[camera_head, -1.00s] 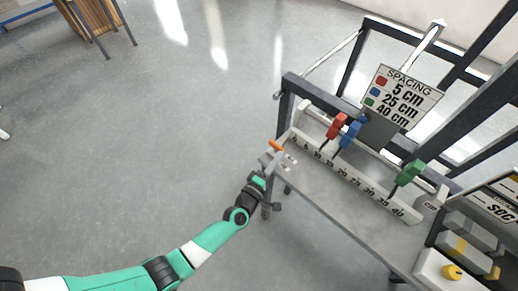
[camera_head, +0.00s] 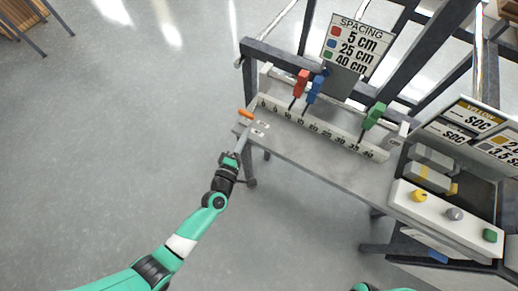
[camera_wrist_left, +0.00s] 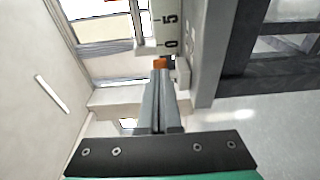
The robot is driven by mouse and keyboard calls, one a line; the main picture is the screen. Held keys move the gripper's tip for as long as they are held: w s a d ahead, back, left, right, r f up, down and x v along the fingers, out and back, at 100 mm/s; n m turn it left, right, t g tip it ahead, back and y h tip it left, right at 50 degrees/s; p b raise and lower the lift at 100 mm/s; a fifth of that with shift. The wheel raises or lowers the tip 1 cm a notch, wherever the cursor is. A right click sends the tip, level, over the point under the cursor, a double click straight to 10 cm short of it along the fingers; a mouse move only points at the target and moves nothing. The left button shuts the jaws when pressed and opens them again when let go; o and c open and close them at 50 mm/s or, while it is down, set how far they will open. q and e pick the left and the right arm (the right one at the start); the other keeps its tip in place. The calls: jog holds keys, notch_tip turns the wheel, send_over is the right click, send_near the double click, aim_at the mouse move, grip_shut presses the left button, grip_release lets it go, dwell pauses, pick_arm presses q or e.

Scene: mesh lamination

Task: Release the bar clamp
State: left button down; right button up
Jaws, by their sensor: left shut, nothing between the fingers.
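The bar clamp's orange part (camera_head: 245,116) sits at the left end of the numbered ruler rail (camera_head: 320,127), by the 0 mark. My left gripper (camera_head: 242,134) is shut and empty, its fingertips pointing at the orange part from the near side. In the left wrist view, the closed fingers (camera_wrist_left: 160,100) end just below the orange tip (camera_wrist_left: 160,62); whether they touch it I cannot tell. Most of the clamp is hidden behind the fingers. My right gripper is not in view.
A spacing sign (camera_head: 352,45) stands behind.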

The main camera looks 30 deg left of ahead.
pick_arm(q)
jog(key=s+d+p, duration=0.2)
jog(key=d, duration=0.7)
jog(key=shift+d, duration=0.2)
jog(key=shift+s, duration=0.1)
